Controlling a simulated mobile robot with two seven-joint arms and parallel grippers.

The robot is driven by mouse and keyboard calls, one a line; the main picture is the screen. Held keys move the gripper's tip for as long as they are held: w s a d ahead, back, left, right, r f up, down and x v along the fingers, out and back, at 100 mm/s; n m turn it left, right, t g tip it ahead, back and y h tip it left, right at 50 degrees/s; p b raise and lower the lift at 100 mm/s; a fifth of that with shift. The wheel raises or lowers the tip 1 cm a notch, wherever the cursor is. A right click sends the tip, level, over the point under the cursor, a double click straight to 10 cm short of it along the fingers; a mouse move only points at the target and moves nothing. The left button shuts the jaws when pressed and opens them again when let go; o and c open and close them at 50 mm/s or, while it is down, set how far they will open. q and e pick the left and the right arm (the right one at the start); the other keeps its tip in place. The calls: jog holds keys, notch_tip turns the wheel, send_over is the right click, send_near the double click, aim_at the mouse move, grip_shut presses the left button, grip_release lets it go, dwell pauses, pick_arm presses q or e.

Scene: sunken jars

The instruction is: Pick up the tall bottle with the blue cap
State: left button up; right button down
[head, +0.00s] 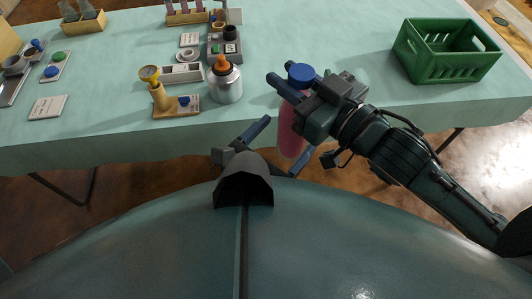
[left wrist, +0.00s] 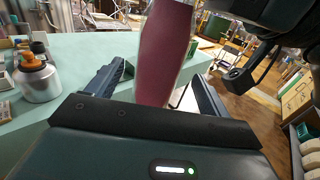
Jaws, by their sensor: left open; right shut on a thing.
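The tall bottle (head: 291,134) has a blue cap (head: 301,72) and a dark pink body, and it is held in the air just off the table's front edge. My right gripper (head: 281,80) is shut on its upper part, just below the cap. My left gripper (head: 280,147) is open, low by the bottle's body. In the left wrist view the bottle (left wrist: 164,50) stands between the open fingers of my left gripper (left wrist: 163,92), in line with the gap; I cannot tell whether either finger touches it. Its cap is out of that view.
A silver jar with an orange top (head: 226,84) stands near the table's front edge, left of the bottle. A stand with a yellow gauge (head: 158,93) is beside it. A green crate (head: 449,66) sits at the right. The table (head: 340,35) is clear behind my right gripper.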

pick_arm(q)
jog(key=x, duration=0.6)
jog(key=shift+d, duration=0.1)
pick_arm(e)
jog(key=shift+r, duration=0.1)
pick_arm(q)
jog(key=c, duration=1.3)
jog(key=shift+r, duration=0.1)
jog(key=shift+c, duration=1.1)
pick_arm(e)
jog(key=c, duration=1.4)
grip_release()
jog(key=o, duration=0.4)
jog(key=shift+c, duration=0.2)
